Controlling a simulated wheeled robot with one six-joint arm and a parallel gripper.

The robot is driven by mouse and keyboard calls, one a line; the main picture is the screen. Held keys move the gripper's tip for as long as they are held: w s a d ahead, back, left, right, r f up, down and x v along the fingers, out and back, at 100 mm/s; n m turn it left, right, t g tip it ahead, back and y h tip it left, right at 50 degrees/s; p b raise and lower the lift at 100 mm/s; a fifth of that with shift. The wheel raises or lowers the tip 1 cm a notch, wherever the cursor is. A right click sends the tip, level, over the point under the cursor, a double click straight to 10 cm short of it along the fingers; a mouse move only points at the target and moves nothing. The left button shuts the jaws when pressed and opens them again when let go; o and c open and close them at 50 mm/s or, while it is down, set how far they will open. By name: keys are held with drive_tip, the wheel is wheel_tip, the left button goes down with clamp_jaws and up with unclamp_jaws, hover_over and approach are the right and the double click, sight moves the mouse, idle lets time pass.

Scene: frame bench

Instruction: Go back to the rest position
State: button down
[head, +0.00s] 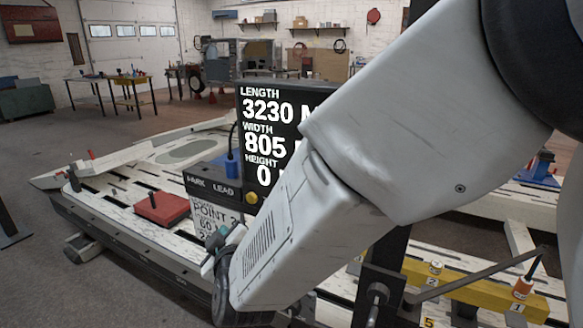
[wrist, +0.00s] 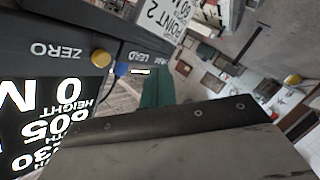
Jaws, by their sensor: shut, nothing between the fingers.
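My arm reaches down across the right half of the head view and hides much of the bench behind it. My gripper (head: 222,246) shows only in small part at the arm's lower end, in front of the bench and below the display. In the wrist view a dark green finger of my gripper (wrist: 156,90) shows beyond the grey edge. The gripper is shut and nothing shows in its grasp. The measuring display (head: 262,150) stands close behind the arm, reading length 3230, width 805 and height 0; its right side is hidden. It appears upside down in the wrist view (wrist: 45,110).
A "POINT 2" card (head: 208,215) hangs below the display's dark panel (head: 212,180). A red block (head: 162,208) lies on the pale frame bench (head: 110,215). A yellow beam (head: 470,290) with small bottles is at lower right. Open floor (head: 40,270) lies at left.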

drive_tip(key=s+f+g, duration=0.5)
drive_tip(key=f, duration=0.1)
drive_tip(key=s+d+m+g+h, duration=0.1)
drive_tip(key=s+d+m+g, duration=0.15)
drive_tip(key=d, duration=0.35)
drive_tip(key=s+d+r+m+g+h, duration=0.1)
drive_tip(key=s+d+r+m+h, duration=0.1)
drive_tip(key=d, duration=1.1)
drive_tip(key=s+d+r+m+g+h, duration=0.2)
drive_tip(key=s+d+r+m, duration=0.3)
drive_tip(key=d, duration=0.8)
drive_tip(key=s+d+r+m+g+h, duration=0.2)
drive_tip(key=s+d+r+m, duration=0.2)
drive_tip(key=d, duration=0.9)
drive_tip(key=s+r, duration=0.2)
drive_tip(key=s, duration=0.2)
drive_tip(key=shift+s+d+r, duration=0.2)
drive_tip(key=shift+d+r, duration=0.15)
drive_tip(key=shift+r, duration=0.05)
